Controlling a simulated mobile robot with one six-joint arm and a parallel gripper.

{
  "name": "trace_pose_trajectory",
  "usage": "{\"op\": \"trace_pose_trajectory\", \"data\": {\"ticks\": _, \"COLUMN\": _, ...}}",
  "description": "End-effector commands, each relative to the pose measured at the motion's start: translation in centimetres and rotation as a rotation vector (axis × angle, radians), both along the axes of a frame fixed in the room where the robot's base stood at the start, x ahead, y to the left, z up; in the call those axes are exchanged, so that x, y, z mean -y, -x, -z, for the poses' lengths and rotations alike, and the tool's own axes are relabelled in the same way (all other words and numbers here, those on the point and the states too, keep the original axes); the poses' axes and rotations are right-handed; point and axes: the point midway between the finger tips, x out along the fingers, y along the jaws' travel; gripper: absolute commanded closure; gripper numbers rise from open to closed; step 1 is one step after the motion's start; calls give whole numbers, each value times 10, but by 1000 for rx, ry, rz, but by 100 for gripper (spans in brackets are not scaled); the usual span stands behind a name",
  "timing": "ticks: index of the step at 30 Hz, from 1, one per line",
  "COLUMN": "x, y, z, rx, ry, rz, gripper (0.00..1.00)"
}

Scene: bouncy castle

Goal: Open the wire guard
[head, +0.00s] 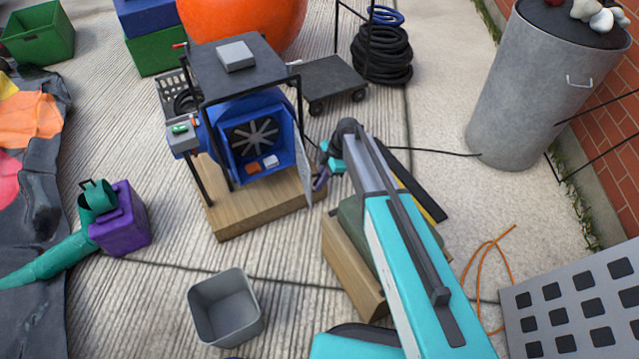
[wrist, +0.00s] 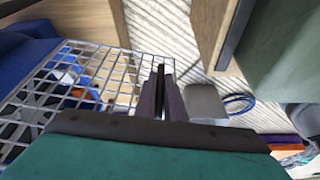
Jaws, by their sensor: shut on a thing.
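The blue blower (head: 250,135) stands on a wooden base, its front opening showing a dark fan with an orange and a white item below it. The wire guard (head: 304,172) stands out from the right side of that opening, seen almost edge-on, so it is swung partly or well open. In the wrist view the guard (wrist: 105,75) is a pale grid reaching from the blue housing at left to my fingers. My gripper (head: 321,178) is at the guard's outer edge. Its purple fingers (wrist: 161,98) are shut on a dark upright part there, seemingly the guard's handle.
A wooden box with a green top (head: 350,260) lies beside my arm. A grey bin (head: 225,308) stands in front of the blower. A purple box (head: 122,220) is at left, and a flat cart (head: 328,80) is behind.

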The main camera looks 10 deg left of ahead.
Motion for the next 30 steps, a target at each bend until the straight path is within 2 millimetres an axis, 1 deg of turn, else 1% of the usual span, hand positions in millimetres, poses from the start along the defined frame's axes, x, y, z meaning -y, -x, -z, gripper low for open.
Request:
{"op": "trace_pose_trajectory", "data": {"ticks": 13, "x": -10, "y": 2, "z": -1, "rx": 3, "ry": -1, "rz": -12, "gripper": 100}}
{"op": "trace_pose_trajectory", "data": {"ticks": 14, "x": -10, "y": 2, "z": -1, "rx": 3, "ry": -1, "rz": -13, "gripper": 87}}
{"op": "trace_pose_trajectory", "data": {"ticks": 15, "x": -10, "y": 2, "z": -1, "rx": 3, "ry": -1, "rz": -13, "gripper": 81}}
{"op": "trace_pose_trajectory", "data": {"ticks": 17, "x": -10, "y": 2, "z": -1, "rx": 2, "ry": 0, "rz": -13, "gripper": 72}}
{"op": "trace_pose_trajectory", "data": {"ticks": 26, "x": -10, "y": 3, "z": -1, "rx": 2, "ry": 0, "rz": -14, "gripper": 72}}
{"op": "trace_pose_trajectory", "data": {"ticks": 30, "x": -8, "y": 2, "z": -5, "rx": 2, "ry": 0, "rz": -14, "gripper": 72}}
